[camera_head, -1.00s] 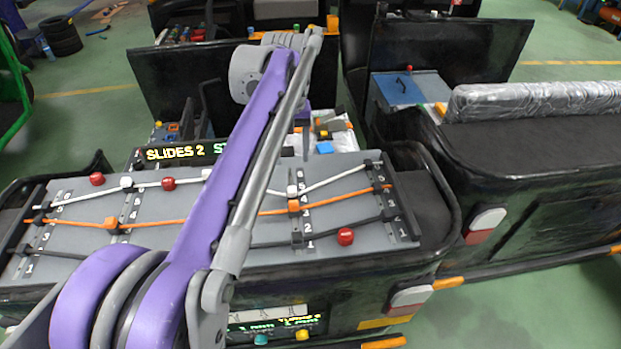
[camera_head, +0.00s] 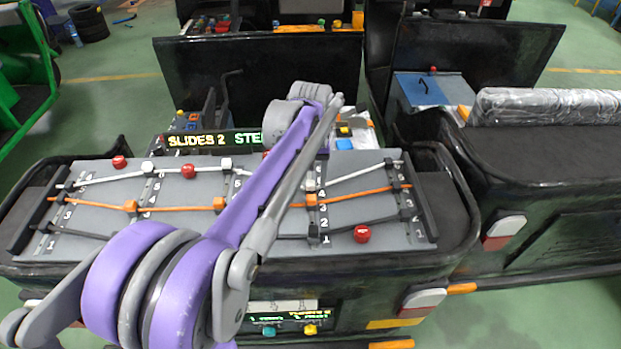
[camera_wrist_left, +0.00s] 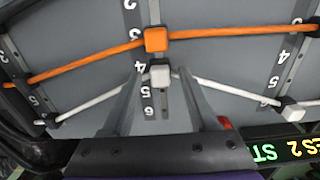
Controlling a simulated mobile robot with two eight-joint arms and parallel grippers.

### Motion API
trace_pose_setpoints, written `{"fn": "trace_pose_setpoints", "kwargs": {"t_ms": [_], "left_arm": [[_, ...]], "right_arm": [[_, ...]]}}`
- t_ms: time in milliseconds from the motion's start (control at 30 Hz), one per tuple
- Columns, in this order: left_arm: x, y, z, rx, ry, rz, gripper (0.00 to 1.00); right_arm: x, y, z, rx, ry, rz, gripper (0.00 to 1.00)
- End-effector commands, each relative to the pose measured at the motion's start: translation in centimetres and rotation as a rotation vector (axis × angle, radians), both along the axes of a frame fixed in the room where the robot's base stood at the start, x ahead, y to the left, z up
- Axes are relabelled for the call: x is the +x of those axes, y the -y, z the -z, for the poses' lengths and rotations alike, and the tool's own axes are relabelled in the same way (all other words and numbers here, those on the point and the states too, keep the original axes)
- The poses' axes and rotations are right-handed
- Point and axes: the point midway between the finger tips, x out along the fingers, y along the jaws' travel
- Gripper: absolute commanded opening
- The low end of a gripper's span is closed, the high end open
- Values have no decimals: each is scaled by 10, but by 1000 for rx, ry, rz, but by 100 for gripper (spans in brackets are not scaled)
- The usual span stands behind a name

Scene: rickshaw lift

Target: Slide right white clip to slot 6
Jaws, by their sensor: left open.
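The right white clip (camera_head: 310,185) sits on the white cord at the right numbered rail, just above an orange clip (camera_head: 311,200) in the head view. In the left wrist view the white clip (camera_wrist_left: 160,75) is beside the marks 4 and 5, with 6 nearer the gripper. My left gripper (camera_wrist_left: 161,71) is open, with one finger on each side of this clip. Whether the fingers touch it I cannot tell. In the head view my arm hides most of this gripper; only a dark part shows behind the clip. My right gripper is not in view.
The grey board (camera_head: 95,222) carries white, orange and black cords. Other white clips (camera_head: 147,167) and red knobs (camera_head: 362,234) stand on it. A lit display (camera_head: 205,141) reads "SLIDES 2" behind the board. A dark upright panel (camera_head: 255,75) rises farther back.

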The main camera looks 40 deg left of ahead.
Motion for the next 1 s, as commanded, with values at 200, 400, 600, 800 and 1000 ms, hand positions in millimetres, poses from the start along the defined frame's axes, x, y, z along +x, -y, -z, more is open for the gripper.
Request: {"fn": "trace_pose_setpoints", "kwargs": {"t_ms": [200, 400, 600, 800, 1000], "left_arm": [[0, 0, 0, 0, 0, 0, 38], [0, 0, 0, 0, 0, 0, 2], [0, 0, 0, 0, 0, 0, 0], [0, 0, 0, 0, 0, 0, 0], [0, 0, 0, 0, 0, 0, 0]], "right_arm": [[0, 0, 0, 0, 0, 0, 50], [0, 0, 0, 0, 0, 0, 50], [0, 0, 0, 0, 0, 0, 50], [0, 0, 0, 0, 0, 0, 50], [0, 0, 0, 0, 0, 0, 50]]}}
